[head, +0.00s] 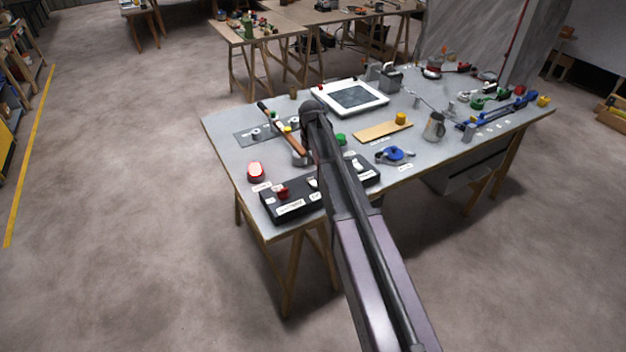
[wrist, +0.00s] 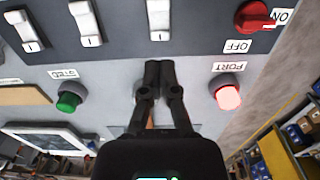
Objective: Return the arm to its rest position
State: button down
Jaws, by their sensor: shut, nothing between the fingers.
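My arm reaches from the bottom of the head view over the near left end of the grey workbench (head: 222,129), and it hides my gripper there. In the wrist view my gripper (wrist: 158,64) has its two fingers together, with nothing between them. The fingertips are in front of the panel, near a white switch (wrist: 158,14); I cannot tell whether they touch anything. A red knob (wrist: 254,15) sits by ON and OFF labels. A lit red PORT lamp (wrist: 228,97) and a green STBD lamp (wrist: 68,102) stand on either side of the gripper.
A black switch box (head: 300,208) lies along the bench's near edge. A framed screen (head: 350,97), a wooden board (head: 375,132), a metal jug (head: 434,128) and a blue valve (head: 396,154) stand on the bench. Open floor lies to the left.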

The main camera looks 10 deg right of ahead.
jog(key=shift+s, duration=0.1)
jog(key=s+m, duration=0.3)
jog(key=s, duration=2.6)
jog(key=shift+m, duration=0.3)
